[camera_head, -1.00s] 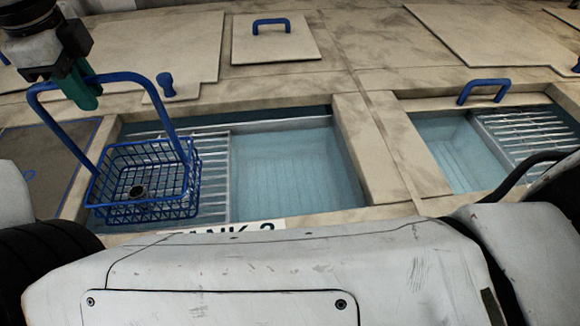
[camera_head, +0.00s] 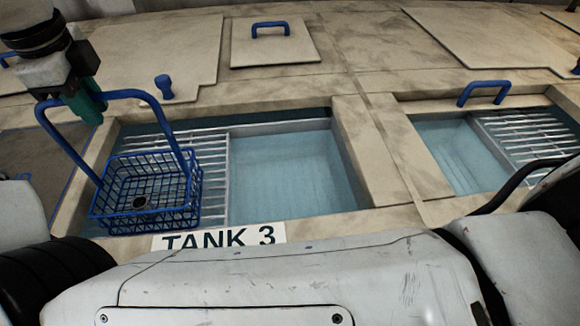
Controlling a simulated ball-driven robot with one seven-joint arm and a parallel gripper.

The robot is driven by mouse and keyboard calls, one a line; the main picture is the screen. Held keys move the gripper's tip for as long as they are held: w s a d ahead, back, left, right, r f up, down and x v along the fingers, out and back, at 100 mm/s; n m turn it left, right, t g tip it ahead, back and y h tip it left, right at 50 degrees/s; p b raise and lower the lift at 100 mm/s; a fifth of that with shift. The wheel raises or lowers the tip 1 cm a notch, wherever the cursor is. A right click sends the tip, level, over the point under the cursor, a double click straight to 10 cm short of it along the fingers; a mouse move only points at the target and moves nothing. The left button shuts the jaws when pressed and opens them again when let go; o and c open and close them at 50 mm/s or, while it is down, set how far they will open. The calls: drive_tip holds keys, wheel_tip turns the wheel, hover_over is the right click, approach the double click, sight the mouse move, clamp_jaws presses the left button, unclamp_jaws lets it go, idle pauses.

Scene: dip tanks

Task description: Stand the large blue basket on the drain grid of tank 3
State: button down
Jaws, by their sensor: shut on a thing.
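The large blue basket (camera_head: 180,212) hangs upright by its tall handle in my gripper (camera_head: 90,103), at the left of the camera_head view. My gripper is shut on the top left part of the handle. A small dark round part shows in the basket's floor. The basket overlaps the left part of tank 3 in the picture, over the drain grid (camera_head: 213,152). The grid's bars show behind and to the right of the basket. Whether the basket touches the grid cannot be told. The label TANK 3 (camera_head: 218,239) is on the front rim.
Open water (camera_head: 280,175) fills the right part of tank 3. A beige divider (camera_head: 375,150) separates it from another tank with its own grid (camera_head: 520,135) at the right. Lids with blue handles (camera_head: 270,28) lie behind. A blue knob (camera_head: 164,86) stands behind the grid.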

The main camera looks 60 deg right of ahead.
drive_tip(key=shift+f, duration=0.4)
drive_tip(key=c, duration=1)
unclamp_jaws()
drive_tip(key=shift+o, duration=0.2)
wheel_tip(320, 180, up, 11)
drive_tip(key=s+a+b, duration=0.1)
drive_tip(key=shift+f, duration=0.15)
drive_tip(key=shift+s, duration=0.1)
